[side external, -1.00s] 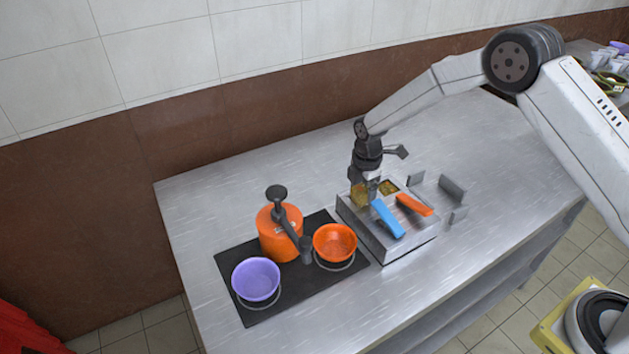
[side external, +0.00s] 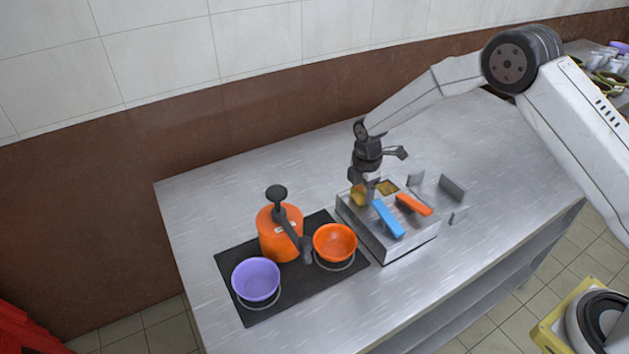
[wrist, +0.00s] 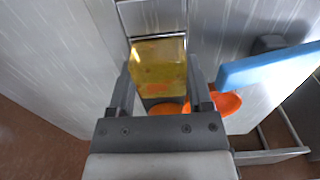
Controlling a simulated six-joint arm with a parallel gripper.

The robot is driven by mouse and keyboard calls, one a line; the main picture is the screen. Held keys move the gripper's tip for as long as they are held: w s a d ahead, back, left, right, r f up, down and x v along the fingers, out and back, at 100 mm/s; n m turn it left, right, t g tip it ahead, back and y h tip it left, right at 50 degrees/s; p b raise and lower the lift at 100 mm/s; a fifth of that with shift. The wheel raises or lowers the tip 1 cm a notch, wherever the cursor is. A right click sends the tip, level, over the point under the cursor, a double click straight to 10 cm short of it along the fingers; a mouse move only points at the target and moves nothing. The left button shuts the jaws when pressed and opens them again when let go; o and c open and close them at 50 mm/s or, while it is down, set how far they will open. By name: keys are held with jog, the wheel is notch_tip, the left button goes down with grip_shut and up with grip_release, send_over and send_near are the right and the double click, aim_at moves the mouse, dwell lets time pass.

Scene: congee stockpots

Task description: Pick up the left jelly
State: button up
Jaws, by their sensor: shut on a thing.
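The left jelly is a yellow translucent block (wrist: 158,68) with orange bits, seen between my fingers in the wrist view. In the side view it is a small yellow patch (side external: 357,196) at the left of the metal container (side external: 385,253). My gripper (side external: 364,190) points down there, and in the wrist view (wrist: 160,88) its two fingers are shut on the jelly's sides. Another yellow patch (side external: 388,187) shows in the compartment to the right. The fingers partly hide the held jelly in the side view.
A blue handle (side external: 388,218) and an orange handle (side external: 414,205) lie across the container, close to my gripper. An orange pot (side external: 278,240), an orange bowl (side external: 335,240) and a purple bowl (side external: 256,280) stand to the left on a black plate (side external: 290,306). The table behind is clear.

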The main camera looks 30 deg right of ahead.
jog(key=shift+r, duration=0.1)
jog(key=shift+r, duration=0.8)
jog(key=s+r, duration=0.1)
jog(key=r, duration=0.1)
jog(key=s+r, duration=0.2)
jog(key=r, duration=0.1)
jog(key=s+r, duration=0.2)
jog(key=shift+s+d+r, duration=0.1)
jog(key=shift+d+r, duration=0.05)
jog(key=shift+r, duration=0.15)
jog(key=s+r, duration=0.3)
jog(key=s, duration=0.5)
jog(key=shift+s+d+r, duration=0.3)
jog(key=shift+s, duration=0.1)
